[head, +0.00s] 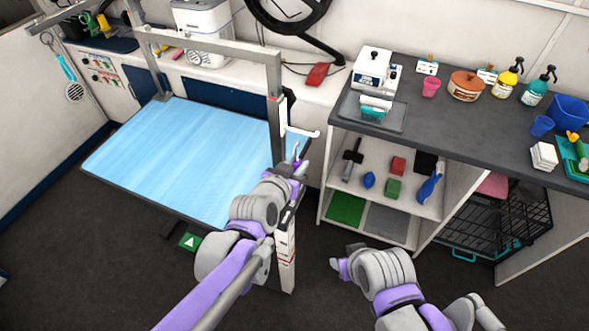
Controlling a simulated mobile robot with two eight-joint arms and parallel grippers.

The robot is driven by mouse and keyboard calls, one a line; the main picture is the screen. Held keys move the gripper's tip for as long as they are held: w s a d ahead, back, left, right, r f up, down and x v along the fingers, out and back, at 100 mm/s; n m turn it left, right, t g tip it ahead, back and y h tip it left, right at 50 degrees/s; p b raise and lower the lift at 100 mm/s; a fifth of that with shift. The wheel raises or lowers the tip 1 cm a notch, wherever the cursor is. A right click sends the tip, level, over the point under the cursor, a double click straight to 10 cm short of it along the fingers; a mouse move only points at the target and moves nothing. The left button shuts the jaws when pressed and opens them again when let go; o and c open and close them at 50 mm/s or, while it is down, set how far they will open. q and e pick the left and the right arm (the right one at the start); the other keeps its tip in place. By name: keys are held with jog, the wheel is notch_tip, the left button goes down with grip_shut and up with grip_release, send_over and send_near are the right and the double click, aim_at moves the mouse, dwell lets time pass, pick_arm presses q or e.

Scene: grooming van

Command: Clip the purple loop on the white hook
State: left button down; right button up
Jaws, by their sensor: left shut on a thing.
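The white hook (302,131) juts to the right from a white bracket on the post of the grooming table frame. My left gripper (298,164) is just below the hook, close to the post. It is shut on a small purple piece (296,151), which looks like the purple loop and points up toward the hook. Most of the loop is hidden by the gripper, and I cannot tell whether it touches the hook. My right gripper (338,266) hangs low over the dark floor in front of the shelf unit, far from the hook. Its fingers are too small to read.
The blue grooming table (165,155) lies left of the post. The grey counter (450,110) on the right carries bottles, cups and a white device (373,68). Shelves (345,185) with small blocks stand below, beside a black wire crate (500,225). The floor between is clear.

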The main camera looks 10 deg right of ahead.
pick_arm(q)
jog(key=r+b+x, duration=0.1)
jog(key=x, duration=0.5)
jog(key=shift+w+d, duration=0.35)
jog(key=shift+w, duration=0.15)
dwell(0.3)
jog(key=c, duration=0.6)
grip_release()
jog(key=shift+p+v, duration=1)
jog(key=shift+v, duration=2.5)
